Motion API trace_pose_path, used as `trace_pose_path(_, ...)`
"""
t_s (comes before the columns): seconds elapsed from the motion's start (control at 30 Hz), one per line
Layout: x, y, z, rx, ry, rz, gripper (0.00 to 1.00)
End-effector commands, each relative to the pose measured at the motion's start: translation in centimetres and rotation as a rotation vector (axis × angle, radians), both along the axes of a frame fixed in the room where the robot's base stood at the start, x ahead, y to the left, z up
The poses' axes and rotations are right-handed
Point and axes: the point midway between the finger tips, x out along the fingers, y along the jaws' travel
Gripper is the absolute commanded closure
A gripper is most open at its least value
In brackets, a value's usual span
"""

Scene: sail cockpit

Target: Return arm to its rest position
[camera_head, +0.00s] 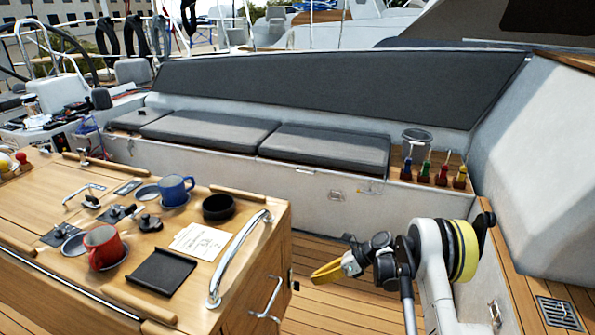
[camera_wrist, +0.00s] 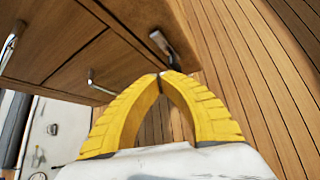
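My gripper (camera_head: 327,272) has yellow fingers and hangs at the right end of the wooden table (camera_head: 150,243), over the teak floor. In the wrist view the two yellow fingertips of my gripper (camera_wrist: 164,76) meet at the tips, with nothing seen held between them. My arm is folded at the lower right of the head view, beside the white and yellow rounded part of my own arm. In the wrist view the wooden table side (camera_wrist: 60,45) with its metal handles shows beyond the fingers.
On the table are a red mug (camera_head: 103,247), a blue mug (camera_head: 174,190), a black bowl (camera_head: 219,207), a black tray (camera_head: 161,271) and papers (camera_head: 199,241). A chrome rail (camera_head: 237,255) edges the table. A cushioned bench (camera_head: 330,148) stands behind. The teak floor (camera_head: 320,250) between is clear.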

Motion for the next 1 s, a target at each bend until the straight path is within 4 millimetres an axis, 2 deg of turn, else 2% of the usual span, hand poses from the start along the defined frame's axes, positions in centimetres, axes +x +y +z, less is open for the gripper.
trace_pose_path(0.13,0.5,-0.2,4.0,-0.055,-0.094,0.039,1.0)
trace_pose_path(0.27,0.4,-0.7,10.0,-0.157,-0.259,0.122,1.0)
trace_pose_path(0.4,-1.2,-1.6,16.5,-0.289,-0.448,0.242,1.0)
trace_pose_path(0.47,-2.3,-2.0,19.1,-0.347,-0.526,0.3,1.0)
trace_pose_path(0.6,-5.7,-3.0,24.4,-0.485,-0.699,0.451,1.0)
trace_pose_path(0.7,-8.8,-3.8,27.5,-0.586,-0.812,0.574,1.0)
trace_pose_path(0.9,-16.0,-5.7,32.0,-0.786,-1.02,0.854,1.0)
trace_pose_path(1.0,-19.8,-6.8,33.3,-0.885,-1.108,1.012,1.0)
